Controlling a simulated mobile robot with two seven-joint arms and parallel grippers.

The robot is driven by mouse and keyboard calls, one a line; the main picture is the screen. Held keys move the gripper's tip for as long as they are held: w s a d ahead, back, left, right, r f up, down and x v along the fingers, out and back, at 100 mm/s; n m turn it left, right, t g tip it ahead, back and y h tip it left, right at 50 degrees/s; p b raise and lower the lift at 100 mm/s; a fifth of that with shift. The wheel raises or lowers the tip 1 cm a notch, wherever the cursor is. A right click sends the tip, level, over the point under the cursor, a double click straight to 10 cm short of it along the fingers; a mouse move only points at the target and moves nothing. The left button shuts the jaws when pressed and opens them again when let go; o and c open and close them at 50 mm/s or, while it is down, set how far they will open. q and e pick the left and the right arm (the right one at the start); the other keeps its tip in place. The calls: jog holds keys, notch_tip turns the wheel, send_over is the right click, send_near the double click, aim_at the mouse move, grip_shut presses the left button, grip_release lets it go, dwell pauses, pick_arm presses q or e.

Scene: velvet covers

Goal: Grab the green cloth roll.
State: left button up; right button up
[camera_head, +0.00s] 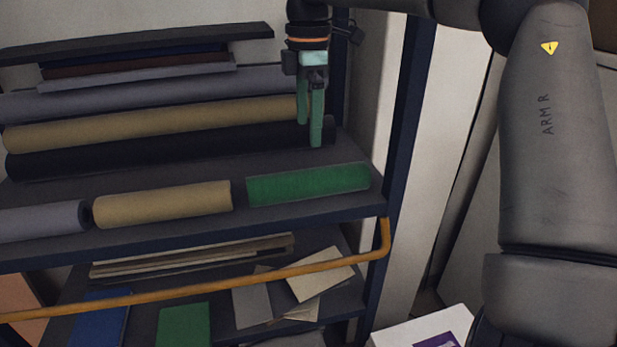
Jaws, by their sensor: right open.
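The green cloth roll (309,185) lies on its side near the front right end of the upper shelf (300,214). My right gripper (309,140) points down above and behind the green roll, with its green fingers apart and nothing visible between them. Its fingertips show in front of the right end of a black roll (170,149). I cannot tell how far they are from the green roll. My left gripper is not in view.
A tan roll (163,204) lies just left of the green roll, and a grey roll (40,221) farther left. Other tan and grey rolls lie behind. A dark blue post (402,110) stands at right. An orange rail (200,291) runs below the shelf.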

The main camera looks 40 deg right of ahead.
aim_at(309, 171)
notch_tip(309, 171, down, 6)
jog(key=shift+s+f, duration=0.1)
notch_tip(309, 171, down, 4)
jog(key=shift+d+f+p, duration=0.1)
jog(key=shift+f+p, duration=0.05)
jog(key=shift+p, duration=0.65)
jog(key=shift+f, duration=0.5)
grip_shut()
